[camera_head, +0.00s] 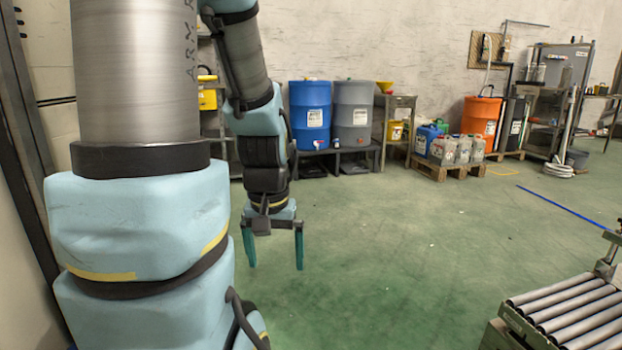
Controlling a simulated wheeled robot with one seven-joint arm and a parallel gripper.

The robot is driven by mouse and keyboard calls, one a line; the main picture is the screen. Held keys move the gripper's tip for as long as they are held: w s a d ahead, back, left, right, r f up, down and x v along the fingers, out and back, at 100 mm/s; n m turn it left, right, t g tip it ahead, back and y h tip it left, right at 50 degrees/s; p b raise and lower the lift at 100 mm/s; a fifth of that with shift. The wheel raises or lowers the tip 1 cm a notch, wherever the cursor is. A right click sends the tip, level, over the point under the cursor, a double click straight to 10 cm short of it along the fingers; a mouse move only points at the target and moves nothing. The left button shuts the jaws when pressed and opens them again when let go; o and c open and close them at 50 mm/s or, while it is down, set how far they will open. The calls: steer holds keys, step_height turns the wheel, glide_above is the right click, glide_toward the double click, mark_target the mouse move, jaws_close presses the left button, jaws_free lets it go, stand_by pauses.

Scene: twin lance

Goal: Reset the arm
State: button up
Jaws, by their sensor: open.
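My gripper (273,249) hangs pointing down in the left middle of the head view. Its two teal fingers are apart with nothing between them, over the green floor. My arm, in pale blue and grey metal, fills the left side of the view and hides what lies behind it. The arm is bent, with its far part coming down from the top to the gripper.
A roller conveyor (572,312) stands at the lower right. Along the back wall are a blue drum (310,110), a grey drum (353,112), an orange drum (481,118) and a pallet with containers (452,170). The green floor (400,255) in the middle is clear.

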step_height(320, 180, up, 30)
steer(key=p, duration=2.7)
steer(key=shift+p, duration=0.3)
